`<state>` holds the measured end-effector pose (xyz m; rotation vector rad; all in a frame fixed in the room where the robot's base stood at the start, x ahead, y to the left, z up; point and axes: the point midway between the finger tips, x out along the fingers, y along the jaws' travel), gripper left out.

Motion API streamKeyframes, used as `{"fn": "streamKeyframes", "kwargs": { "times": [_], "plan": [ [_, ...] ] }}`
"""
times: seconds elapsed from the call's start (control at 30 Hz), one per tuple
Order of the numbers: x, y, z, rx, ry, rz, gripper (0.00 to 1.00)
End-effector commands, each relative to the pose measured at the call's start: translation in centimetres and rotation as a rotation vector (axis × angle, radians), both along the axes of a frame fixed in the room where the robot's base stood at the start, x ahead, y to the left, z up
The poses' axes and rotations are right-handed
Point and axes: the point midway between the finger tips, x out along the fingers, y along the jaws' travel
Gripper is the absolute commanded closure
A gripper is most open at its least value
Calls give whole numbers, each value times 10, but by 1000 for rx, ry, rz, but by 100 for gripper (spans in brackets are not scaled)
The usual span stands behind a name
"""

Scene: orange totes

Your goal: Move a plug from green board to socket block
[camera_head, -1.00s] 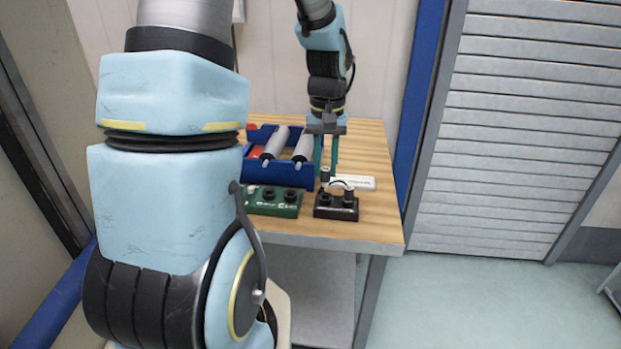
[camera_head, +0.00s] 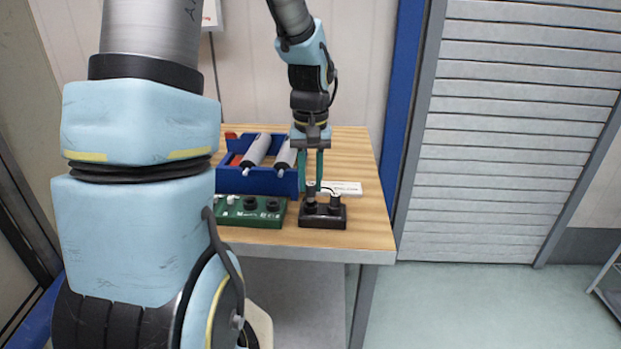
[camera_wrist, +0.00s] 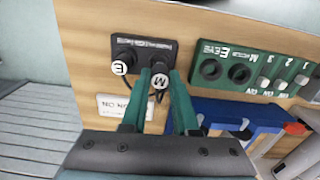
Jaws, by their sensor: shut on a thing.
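The black socket block (camera_head: 322,222) stands near the front of the table, right of the green board (camera_head: 262,219). My gripper (camera_head: 311,183) points down over the block's left socket in the head view, shut on a plug (camera_head: 310,191) marked M. In the wrist view this M plug (camera_wrist: 159,82) is between the green fingertips, lined up with one socket of the block (camera_wrist: 148,44). Whether it is fully seated cannot be told. A second plug (camera_wrist: 120,67), marked E, stands in the other socket. The green board's two large sockets (camera_wrist: 225,71) are empty.
A blue tote (camera_head: 258,183) with grey cylinders (camera_head: 256,151) stands behind the green board. A white label plate (camera_head: 342,188) lies behind the block. The wooden table (camera_head: 362,225) is clear to the right of the block.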

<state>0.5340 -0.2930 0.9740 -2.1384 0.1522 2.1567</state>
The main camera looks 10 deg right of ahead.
Motion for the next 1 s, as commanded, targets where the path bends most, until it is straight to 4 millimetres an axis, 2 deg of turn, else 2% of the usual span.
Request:
{"fn": "streamKeyframes", "kwargs": {
  "times": [0.33, 1.0],
  "plan": [
    [0, 0, -1, 0, 0, 0, 100],
    [0, 0, -17, 0, -1, 0, 100]
  ]
}}
